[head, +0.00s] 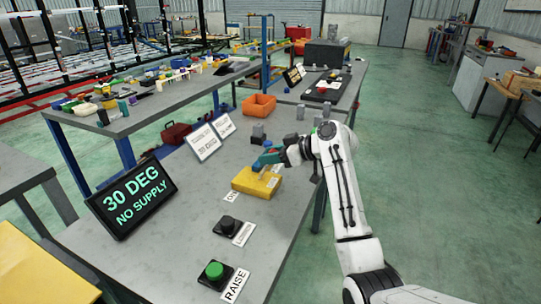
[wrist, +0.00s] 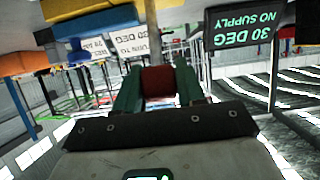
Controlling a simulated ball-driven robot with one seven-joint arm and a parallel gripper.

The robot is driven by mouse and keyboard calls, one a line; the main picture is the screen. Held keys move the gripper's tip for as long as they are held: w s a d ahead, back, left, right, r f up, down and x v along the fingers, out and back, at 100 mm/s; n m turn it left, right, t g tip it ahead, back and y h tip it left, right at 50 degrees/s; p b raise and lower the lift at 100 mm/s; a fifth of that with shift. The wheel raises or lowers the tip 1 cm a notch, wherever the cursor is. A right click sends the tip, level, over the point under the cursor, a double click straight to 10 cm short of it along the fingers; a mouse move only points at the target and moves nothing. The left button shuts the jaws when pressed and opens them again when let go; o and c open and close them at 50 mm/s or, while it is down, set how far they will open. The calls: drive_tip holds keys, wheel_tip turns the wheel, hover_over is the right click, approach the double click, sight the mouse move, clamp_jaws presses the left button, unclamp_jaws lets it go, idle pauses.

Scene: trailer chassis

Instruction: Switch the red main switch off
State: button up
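A yellow switch box (head: 257,182) lies on the grey bench, with a pale lever rising from its top. In the wrist view, the grey lever shaft (wrist: 151,30) runs to a red grip (wrist: 158,82), the red main switch's handle as far as I can tell. My gripper (head: 266,160) is at the lever just above the box. In the wrist view, the green fingers of my gripper (wrist: 159,88) stand on both sides of the red grip and appear to touch it. The fingers largely hide the grip in the head view.
A black display (head: 132,197) reads "30 DEG NO SUPPLY". A black button (head: 229,224) and a green RAISE button (head: 215,271) are on the bench nearer me.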

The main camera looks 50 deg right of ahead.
drive_tip(key=o, duration=0.4)
drive_tip(key=shift+c, duration=0.2)
drive_tip(key=shift+s+d, duration=0.1)
drive_tip(key=shift+s, duration=0.05)
drive_tip(key=v, duration=1)
drive_tip(key=shift+s+r+b, duration=0.2)
drive_tip(key=shift+s+b, duration=0.05)
drive_tip(key=shift+b, duration=0.2)
drive_tip(key=shift+s+d, duration=0.1)
